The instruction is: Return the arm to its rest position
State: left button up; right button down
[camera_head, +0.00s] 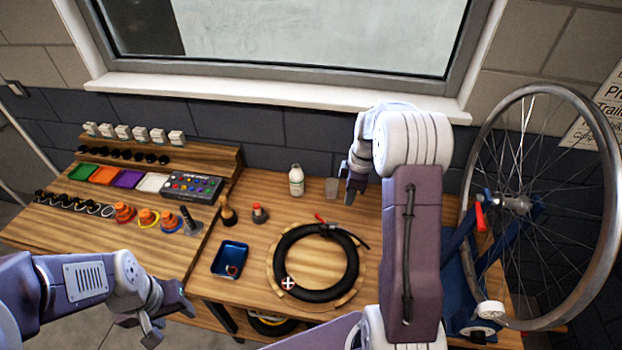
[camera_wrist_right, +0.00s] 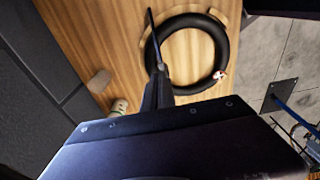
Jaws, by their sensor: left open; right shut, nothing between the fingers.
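My right arm reaches up over the right part of the bench in the head view, and its gripper (camera_head: 352,187) is shut and empty, above the bench near the back wall. In the right wrist view this gripper (camera_wrist_right: 158,75) points over the bench beside the black tyre. My left gripper (camera_head: 168,318) is open and empty at the bench's front edge, lower left. A black tyre (camera_head: 283,254) lies on a round wooden board (camera_head: 356,291); the tyre also shows in the right wrist view (camera_wrist_right: 222,45). A white round marker with a cross lies on the tyre.
A wheel (camera_head: 602,250) stands in a blue stand at the right. A blue tray (camera_head: 230,259) sits left of the tyre. Cones, coloured bins and a button box (camera_head: 191,186) fill the left.

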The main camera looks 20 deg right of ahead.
jog(key=s+a+f+b, duration=0.1)
jog(key=s+a+b, duration=0.25)
jog(key=a, duration=0.25)
jog(key=s+a+f+b, duration=0.2)
jog(key=s+a+b, duration=0.15)
jog(key=a, duration=0.35)
jog(key=s+a+f+m+b, duration=0.1)
jog(key=s+f+m, duration=0.4)
jog(key=s+m, duration=0.4)
jog(key=m, duration=0.3)
jog(key=shift+s+t+h, duration=0.3)
jog(key=shift+h, duration=0.1)
